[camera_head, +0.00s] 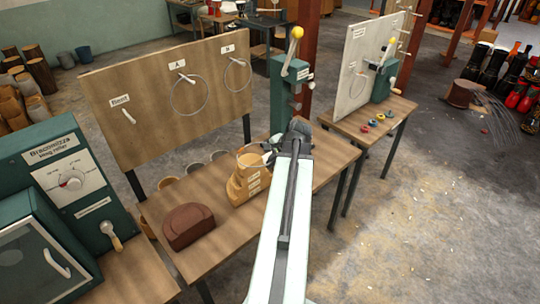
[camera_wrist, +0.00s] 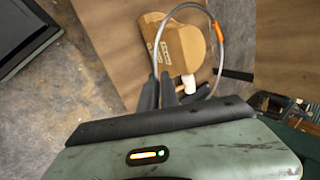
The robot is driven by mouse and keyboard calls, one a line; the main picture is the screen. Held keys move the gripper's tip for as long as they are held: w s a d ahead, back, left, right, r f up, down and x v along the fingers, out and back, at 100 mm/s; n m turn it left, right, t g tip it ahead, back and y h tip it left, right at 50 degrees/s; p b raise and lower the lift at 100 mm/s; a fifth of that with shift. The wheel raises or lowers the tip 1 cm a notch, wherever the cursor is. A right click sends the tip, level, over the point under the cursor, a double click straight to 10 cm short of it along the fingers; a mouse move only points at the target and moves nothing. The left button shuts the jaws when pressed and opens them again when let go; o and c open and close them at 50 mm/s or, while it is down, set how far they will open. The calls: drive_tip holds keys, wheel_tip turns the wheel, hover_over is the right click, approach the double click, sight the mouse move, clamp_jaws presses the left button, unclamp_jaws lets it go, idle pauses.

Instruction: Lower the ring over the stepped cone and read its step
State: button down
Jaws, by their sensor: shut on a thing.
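The stepped cone (camera_head: 248,184) is pale wood with labelled steps and stands on the workbench. In the wrist view the cone (camera_wrist: 181,48) lies beyond my fingers, seen largely through the ring. My gripper (camera_head: 270,152) is at the cone's upper right in the head view. In the wrist view my gripper (camera_wrist: 168,88) is shut on a thin grey wire ring (camera_wrist: 214,62) with an orange mark. The ring appears at the cone's top in the head view; I cannot tell whether it touches. My arm hides part of the bench.
A brown rounded block (camera_head: 189,226) sits left of the cone. A pegboard (camera_head: 150,85) behind holds two wire rings, at A and B; its left peg is bare. A green press (camera_head: 291,98) stands behind my gripper. A green cabinet (camera_head: 45,170) is at left.

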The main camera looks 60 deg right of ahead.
drive_tip(key=b+x, duration=0.7)
drive_tip(key=x, duration=0.3)
drive_tip(key=shift+w+d+r+b, duration=0.25)
drive_tip(key=shift+w+b, duration=0.05)
drive_tip(key=shift+b, duration=0.1)
idle(0.5)
drive_tip(key=shift+f+t+b, duration=0.15)
drive_tip(key=shift+t+b, duration=0.25)
drive_tip(key=shift+b, duration=0.4)
drive_tip(key=shift+t+b, duration=0.4)
drive_tip(key=shift+b, duration=0.3)
